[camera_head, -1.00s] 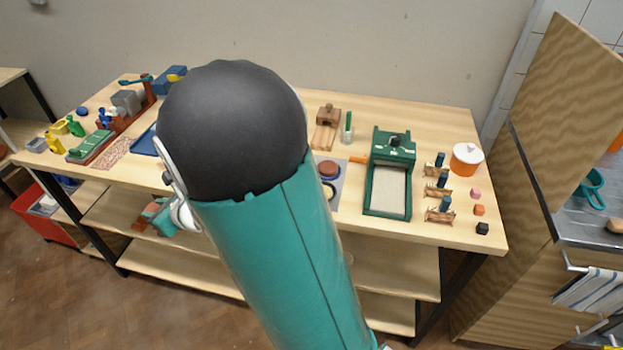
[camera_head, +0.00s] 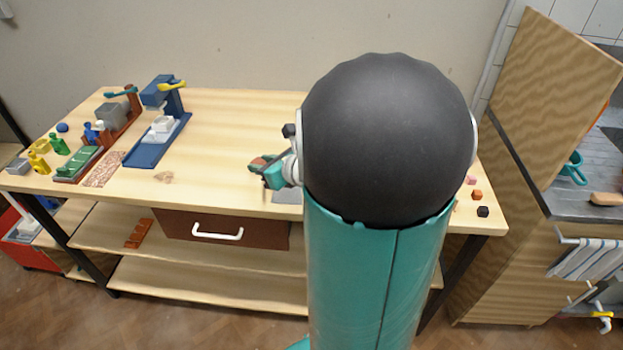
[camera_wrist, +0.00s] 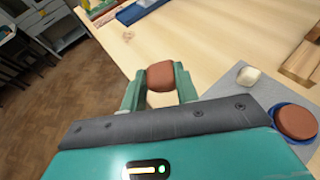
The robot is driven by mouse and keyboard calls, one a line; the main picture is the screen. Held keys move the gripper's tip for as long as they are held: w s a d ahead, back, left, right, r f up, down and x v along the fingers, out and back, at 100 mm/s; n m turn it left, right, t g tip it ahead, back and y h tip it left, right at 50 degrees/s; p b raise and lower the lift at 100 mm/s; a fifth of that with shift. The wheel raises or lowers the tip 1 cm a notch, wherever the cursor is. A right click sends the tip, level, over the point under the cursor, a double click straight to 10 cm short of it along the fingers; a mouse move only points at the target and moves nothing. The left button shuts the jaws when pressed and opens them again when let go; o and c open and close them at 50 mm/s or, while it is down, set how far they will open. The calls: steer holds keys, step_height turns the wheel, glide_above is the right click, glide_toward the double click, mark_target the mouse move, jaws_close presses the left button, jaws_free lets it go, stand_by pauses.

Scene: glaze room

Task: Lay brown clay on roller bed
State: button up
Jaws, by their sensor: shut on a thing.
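My gripper (camera_wrist: 160,88) is shut on the brown clay (camera_wrist: 161,76), a small reddish-brown lump between its two green fingers. In the head view my gripper (camera_head: 266,172) is over the table's front part, just left of my arm's large black joint. The wrist view shows the clay above the table's front edge, left of a grey mat (camera_wrist: 232,86). The roller bed is hidden behind my arm in the head view and outside the wrist view.
On the mat are a reddish-brown disc (camera_wrist: 296,121) with blue around it and a small cream piece (camera_wrist: 249,77). A wooden tool (camera_wrist: 302,62) lies beyond. A blue press (camera_head: 160,130) stands left. Small cubes (camera_head: 477,195) sit at right. The middle tabletop is clear.

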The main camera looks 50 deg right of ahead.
steer(key=s+d+r+m+h, duration=0.25)
steer(key=s+d, duration=0.85)
steer(key=s, duration=0.6)
steer(key=w+d+f, duration=0.1)
steer(key=w+f, duration=0.2)
steer(key=w, duration=0.1)
steer(key=w+d+f, duration=0.1)
steer(key=w+f, duration=0.2)
steer(key=w, duration=0.1)
steer(key=w+d+f, duration=0.2)
steer(key=w+f, duration=0.1)
steer(key=w, duration=0.2)
steer(key=shift+w+d+f, duration=0.1)
steer(key=shift+w+f, duration=0.3)
steer(key=shift+f, duration=1.6)
steer(key=shift+f, duration=0.1)
steer(key=o, duration=0.7)
